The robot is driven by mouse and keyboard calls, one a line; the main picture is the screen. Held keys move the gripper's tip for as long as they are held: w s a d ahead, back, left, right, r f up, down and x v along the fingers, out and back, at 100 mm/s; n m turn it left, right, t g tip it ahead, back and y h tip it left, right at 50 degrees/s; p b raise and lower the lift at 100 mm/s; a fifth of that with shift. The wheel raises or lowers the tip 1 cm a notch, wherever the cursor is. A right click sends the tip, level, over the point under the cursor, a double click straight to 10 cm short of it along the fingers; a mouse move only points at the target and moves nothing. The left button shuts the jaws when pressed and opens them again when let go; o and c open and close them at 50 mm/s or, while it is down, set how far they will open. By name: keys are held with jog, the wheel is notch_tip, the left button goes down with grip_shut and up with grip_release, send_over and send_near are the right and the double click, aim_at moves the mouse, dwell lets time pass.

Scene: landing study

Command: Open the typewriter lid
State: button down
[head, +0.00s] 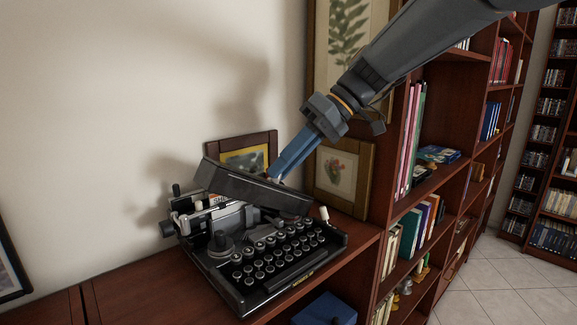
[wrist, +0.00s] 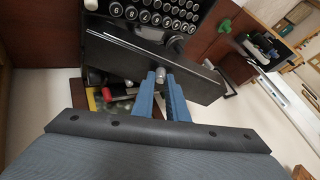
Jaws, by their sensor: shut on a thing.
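The black typewriter (head: 262,265) stands on a reddish-brown wooden surface, its round keys facing the front. Its dark lid (head: 245,187) is raised and tilted above the keys, with the carriage parts showing beneath it. My gripper (head: 278,174) reaches down from the upper right, its blue fingers at the lid's back edge. In the wrist view the fingers (wrist: 164,76) are shut on the lid (wrist: 205,86), around a small grey knob (wrist: 160,74) at its edge. The keys (wrist: 155,12) show beyond the lid. The exact contact is partly hidden by the fingers.
Framed pictures (head: 341,172) stand behind the typewriter, close to my fingers. A tall bookcase (head: 385,215) rises at the right. A blue object (head: 325,309) lies in front, below the typewriter.

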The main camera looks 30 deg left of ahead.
jog(key=c, duration=1.7)
grip_release()
jog(key=shift+c, duration=0.2)
jog(key=shift+r, duration=0.1)
notch_tip(320, 180, up, 10)
jog(key=b, duration=0.2)
jog(key=shift+b, duration=0.35)
jog(key=shift+c, duration=0.3)
